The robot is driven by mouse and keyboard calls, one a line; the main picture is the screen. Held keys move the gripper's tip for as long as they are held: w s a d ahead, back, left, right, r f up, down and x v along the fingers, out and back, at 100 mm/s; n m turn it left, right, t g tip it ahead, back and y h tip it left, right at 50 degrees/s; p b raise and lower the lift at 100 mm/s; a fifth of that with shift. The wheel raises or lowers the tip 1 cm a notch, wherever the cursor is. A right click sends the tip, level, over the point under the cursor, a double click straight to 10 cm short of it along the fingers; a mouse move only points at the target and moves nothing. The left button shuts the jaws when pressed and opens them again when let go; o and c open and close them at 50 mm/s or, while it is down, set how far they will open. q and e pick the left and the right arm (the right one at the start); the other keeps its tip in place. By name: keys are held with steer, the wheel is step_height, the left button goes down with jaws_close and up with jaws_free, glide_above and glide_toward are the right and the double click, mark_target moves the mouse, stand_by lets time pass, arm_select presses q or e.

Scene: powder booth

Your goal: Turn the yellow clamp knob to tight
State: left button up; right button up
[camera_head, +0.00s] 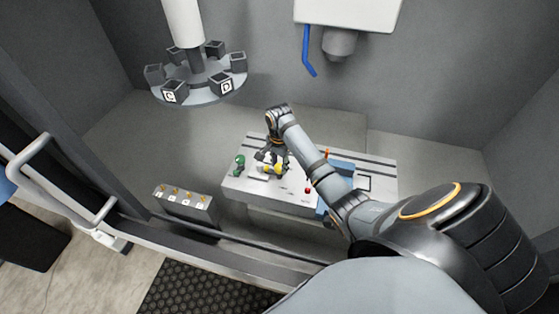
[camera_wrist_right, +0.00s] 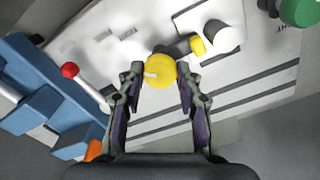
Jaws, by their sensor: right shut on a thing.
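The yellow clamp knob (camera_wrist_right: 160,71) is a round yellow disc with a pale pointer mark on it. In the right wrist view it sits between the fingertips of my right gripper (camera_wrist_right: 160,80), which is shut on it. In the head view my right gripper (camera_head: 272,160) reaches down over the table, and the yellow knob (camera_head: 276,169) shows partly beneath its fingers. Fine print on the table near the knob is too small to read. My left gripper is not in view.
The white table (camera_head: 235,182) carries a green part (camera_head: 239,165), a red-knobbed lever (camera_wrist_right: 69,70), a blue fixture (camera_wrist_right: 45,85) and a white cylinder with a yellow end (camera_wrist_right: 221,37). A carousel (camera_head: 200,88) with lettered blocks hangs at upper left. A box (camera_head: 183,198) stands left of the table.

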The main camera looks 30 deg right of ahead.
mark_target(279, 167)
steer(key=shift+m, duration=1.9)
steer(key=o, duration=1.2)
steer(key=shift+c, duration=0.2)
step_height(279, 167, up, 8)
steer(key=shift+f, duration=0.2)
